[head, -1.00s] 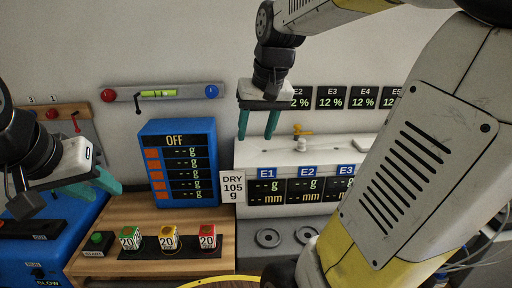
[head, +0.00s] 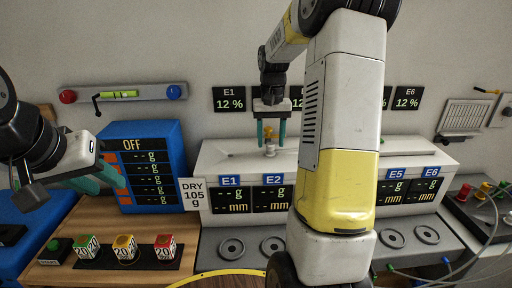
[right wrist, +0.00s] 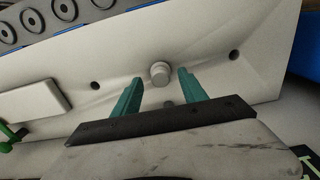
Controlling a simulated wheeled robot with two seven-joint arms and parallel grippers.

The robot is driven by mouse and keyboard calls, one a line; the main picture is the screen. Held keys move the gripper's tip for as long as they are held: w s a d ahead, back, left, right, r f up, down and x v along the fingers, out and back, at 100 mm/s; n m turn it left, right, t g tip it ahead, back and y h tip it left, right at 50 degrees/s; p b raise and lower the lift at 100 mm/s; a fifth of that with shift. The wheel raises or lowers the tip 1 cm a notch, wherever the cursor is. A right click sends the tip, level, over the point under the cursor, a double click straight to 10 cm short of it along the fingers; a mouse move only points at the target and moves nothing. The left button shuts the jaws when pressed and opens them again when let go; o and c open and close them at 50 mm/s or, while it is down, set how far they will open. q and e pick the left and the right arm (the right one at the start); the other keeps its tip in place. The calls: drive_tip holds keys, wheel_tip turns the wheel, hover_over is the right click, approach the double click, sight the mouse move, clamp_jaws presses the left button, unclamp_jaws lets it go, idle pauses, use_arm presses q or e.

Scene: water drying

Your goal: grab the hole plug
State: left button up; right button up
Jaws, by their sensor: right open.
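A small white round plug (head: 270,149) stands on the sloped top of the white housing (head: 222,152), above the E2 display. It also shows in the right wrist view (right wrist: 160,73), as a short pale cylinder. My right gripper (head: 271,140) is open and pointing down, with its teal fingers on either side of the plug in the picture. In the right wrist view the plug shows between and just beyond the fingertips (right wrist: 161,78); I cannot tell whether they touch it. My left gripper (head: 97,181) is open and empty at the far left.
A blue display box (head: 165,140) and several coloured cubes (head: 125,248) are on the left. My right arm hides the middle displays.

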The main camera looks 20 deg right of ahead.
sight(270, 153)
wheel_tip(270, 153, down, 2)
drive_tip(key=shift+f, duration=0.2)
clamp_jaws()
idle(0.4)
